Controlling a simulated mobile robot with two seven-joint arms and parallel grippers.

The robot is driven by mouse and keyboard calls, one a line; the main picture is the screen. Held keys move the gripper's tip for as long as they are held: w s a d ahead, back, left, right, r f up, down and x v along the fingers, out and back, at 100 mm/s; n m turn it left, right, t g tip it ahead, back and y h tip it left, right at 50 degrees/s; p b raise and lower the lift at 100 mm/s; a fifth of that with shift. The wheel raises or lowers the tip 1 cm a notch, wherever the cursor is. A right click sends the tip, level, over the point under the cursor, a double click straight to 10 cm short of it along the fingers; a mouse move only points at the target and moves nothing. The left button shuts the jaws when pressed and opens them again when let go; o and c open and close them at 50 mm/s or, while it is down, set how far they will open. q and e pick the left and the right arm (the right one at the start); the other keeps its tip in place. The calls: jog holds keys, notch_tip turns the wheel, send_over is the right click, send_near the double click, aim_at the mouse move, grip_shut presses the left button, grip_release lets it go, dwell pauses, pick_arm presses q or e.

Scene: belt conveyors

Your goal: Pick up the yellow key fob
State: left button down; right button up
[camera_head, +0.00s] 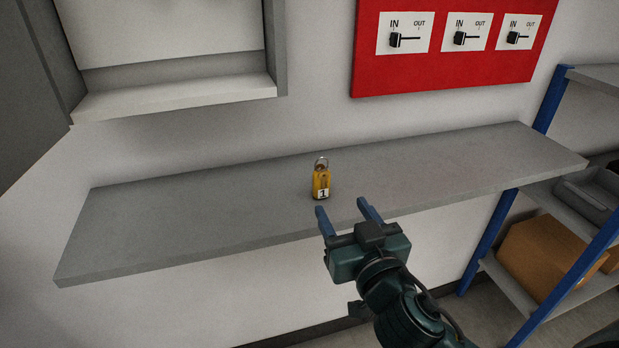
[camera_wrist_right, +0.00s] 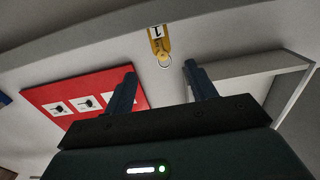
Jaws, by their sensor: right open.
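The yellow key fob (camera_head: 321,181) stands upright on the grey wall shelf (camera_head: 190,215), with a metal ring on top and a white label marked 1. My right gripper (camera_head: 342,212) is open and empty at the shelf's front edge, just in front of the fob and slightly to its right. In the right wrist view the fob (camera_wrist_right: 159,41) shows beyond the open fingers (camera_wrist_right: 160,78), roughly between them, and nothing touches it. My left gripper is in neither view.
An open grey cabinet (camera_head: 175,98) is at upper left. A blue-posted rack (camera_head: 493,240) with a cardboard box (camera_head: 545,255) stands at right. The shelf is otherwise clear.

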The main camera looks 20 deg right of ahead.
aim_at(323, 181)
jog(key=w+p, duration=0.1)
jog(key=w, duration=0.5)
jog(key=shift+w+a+r, duration=0.1)
jog(key=shift+w, duration=0.25)
jog(key=w, duration=0.2)
jog(key=w+p, duration=0.1)
jog(key=w, duration=0.1)
jog(key=shift+w+a+f, duration=0.2)
jog(key=shift+w, duration=0.05)
jog(key=c, duration=1.1)
